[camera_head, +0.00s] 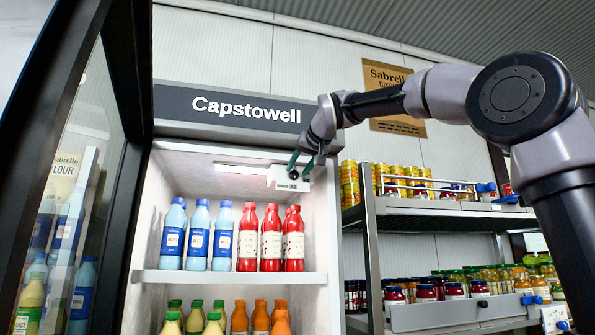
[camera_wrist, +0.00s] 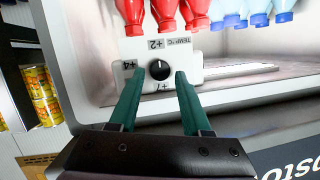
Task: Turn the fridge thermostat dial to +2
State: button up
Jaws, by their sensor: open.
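The thermostat box (camera_head: 284,183) is a small white unit at the upper right inside the open fridge. In the wrist view, turned upside down, the box (camera_wrist: 192,52) shows a round black dial (camera_wrist: 159,70) with +2 above it in the picture, +4 to its left and +7 below. The dial's pointer is too small to read surely. My gripper (camera_head: 301,163) is at the box; in the wrist view its green fingers (camera_wrist: 157,82) are open, one on each side of the dial, with gaps between. Whether the tips touch the box's face, I cannot tell.
Blue and red bottles (camera_head: 270,238) stand on the fridge shelf (camera_head: 230,277) below the box. The fridge's glass door (camera_head: 75,170) is open at left. A rack with cans and jars (camera_head: 440,315) stands close at right, below my arm.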

jog(key=v, duration=0.9)
jog(key=shift+s, duration=0.2)
